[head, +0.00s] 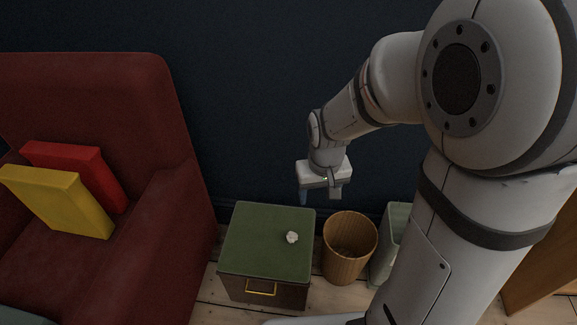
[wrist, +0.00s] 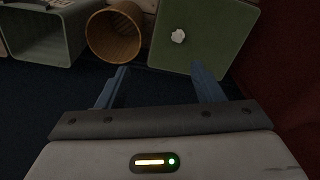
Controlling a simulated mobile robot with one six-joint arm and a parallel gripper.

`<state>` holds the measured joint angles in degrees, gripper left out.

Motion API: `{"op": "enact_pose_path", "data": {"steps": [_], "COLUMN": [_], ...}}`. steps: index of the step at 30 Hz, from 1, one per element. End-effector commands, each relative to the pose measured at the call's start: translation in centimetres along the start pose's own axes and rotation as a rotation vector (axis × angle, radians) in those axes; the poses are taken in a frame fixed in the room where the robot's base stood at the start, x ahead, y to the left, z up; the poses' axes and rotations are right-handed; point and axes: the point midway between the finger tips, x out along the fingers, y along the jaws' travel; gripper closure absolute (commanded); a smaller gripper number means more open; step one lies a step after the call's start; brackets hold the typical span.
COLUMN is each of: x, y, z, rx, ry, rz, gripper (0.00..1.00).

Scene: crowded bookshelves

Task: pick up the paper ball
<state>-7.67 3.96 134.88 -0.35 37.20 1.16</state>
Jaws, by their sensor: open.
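A small white crumpled paper ball (head: 292,237) lies on the green top of a small cabinet (head: 262,262), right of the middle of the top. In the wrist view the paper ball (wrist: 178,36) shows on the green top, beyond the fingertips. My gripper (head: 319,195) is above and behind the cabinet, near the dark wall, in the head view. In the wrist view my gripper (wrist: 159,70) has its two blue-grey fingers spread apart with nothing between them. The ball is apart from the fingers.
A round wooden wastebasket (head: 349,262) stands just right of the cabinet, with a pale green bin (head: 388,262) beyond it. A dark red armchair (head: 185,215) with red and yellow cushions (head: 60,200) stands at the left. The cabinet top around the ball is clear.

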Motion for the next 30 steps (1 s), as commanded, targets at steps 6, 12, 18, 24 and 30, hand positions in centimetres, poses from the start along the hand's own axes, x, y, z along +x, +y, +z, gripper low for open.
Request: {"op": "enact_pose_path", "data": {"steps": [6,12,18,24,30], "x": [11.8,19.6,22.9,25.3,27.1], "y": [-2.6,-4.5,-5.3,-5.3,-5.2], "z": [-3.6,-5.0,-5.2,-5.0,-5.0], "rx": [-0.072,-0.12,-0.139,-0.141,-0.14], "ry": [-0.044,-0.063,-0.069,-0.07,-0.07], "rz": [-0.005,-0.007,-0.007,-0.007,-0.007], "gripper": [0.4,0.4,0.4,0.4,0.4]}}
